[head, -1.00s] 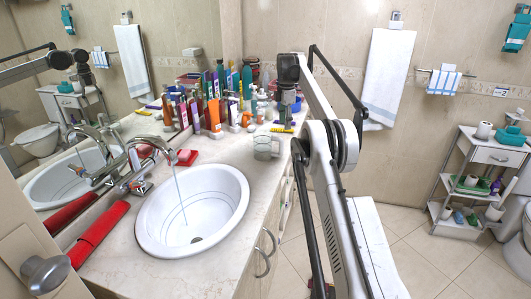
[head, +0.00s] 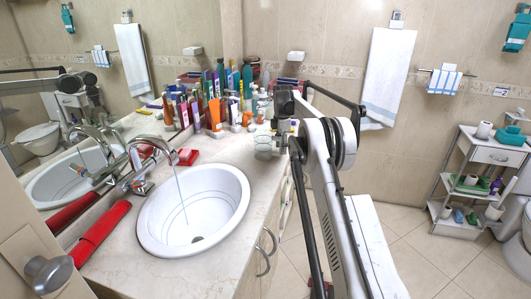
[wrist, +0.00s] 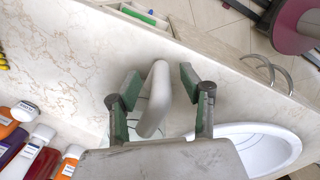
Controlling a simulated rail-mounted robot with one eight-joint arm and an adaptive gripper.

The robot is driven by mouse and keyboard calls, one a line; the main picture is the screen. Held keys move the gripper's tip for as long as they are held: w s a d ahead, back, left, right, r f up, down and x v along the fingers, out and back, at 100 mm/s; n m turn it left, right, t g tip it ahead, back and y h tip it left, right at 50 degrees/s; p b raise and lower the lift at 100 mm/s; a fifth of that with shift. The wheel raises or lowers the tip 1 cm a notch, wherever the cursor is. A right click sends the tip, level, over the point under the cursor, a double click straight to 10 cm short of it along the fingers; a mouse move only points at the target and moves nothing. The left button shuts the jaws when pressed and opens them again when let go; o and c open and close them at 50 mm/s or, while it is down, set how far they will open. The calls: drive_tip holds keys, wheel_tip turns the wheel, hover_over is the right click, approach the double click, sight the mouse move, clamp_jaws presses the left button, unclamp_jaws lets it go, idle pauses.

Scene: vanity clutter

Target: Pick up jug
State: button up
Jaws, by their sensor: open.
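The jug (head: 263,148) is a clear, pale vessel standing on the counter to the right of and beyond the basin, with my gripper (head: 284,128) at its right. In the wrist view, a pale grey curved piece, seemingly the jug's handle (wrist: 156,100), lies between the green-padded fingers of my gripper (wrist: 159,84). The fingers are open on either side of it, with gaps showing. Most of the jug's body is hidden below the gripper in the wrist view.
The basin (head: 152,220) with running water is close to the jug. Several bottles (head: 213,112) crowd the counter's back. A red soap dish (head: 187,157) sits beside the tap (head: 140,165). The counter's front edge and cabinet handles (head: 266,252) are near my arm.

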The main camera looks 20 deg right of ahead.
drive_tip(key=shift+d+f, duration=0.1)
drive_tip(key=shift+f, duration=0.7)
drive_tip(key=shift+c, duration=0.2)
clamp_jaws()
drive_tip(key=shift+r, duration=0.55)
wheel_tip(320, 180, up, 3)
drive_tip(key=shift+f+b, duration=0.15)
drive_tip(key=shift+b, duration=0.15)
drive_tip(key=s+a+r+b, duration=0.1)
drive_tip(key=s+a+r, duration=0.1)
drive_tip(key=a+r, duration=0.5)
drive_tip(key=a, duration=0.4)
drive_tip(key=shift+a+b, duration=0.25)
drive_tip(key=shift+b, duration=0.05)
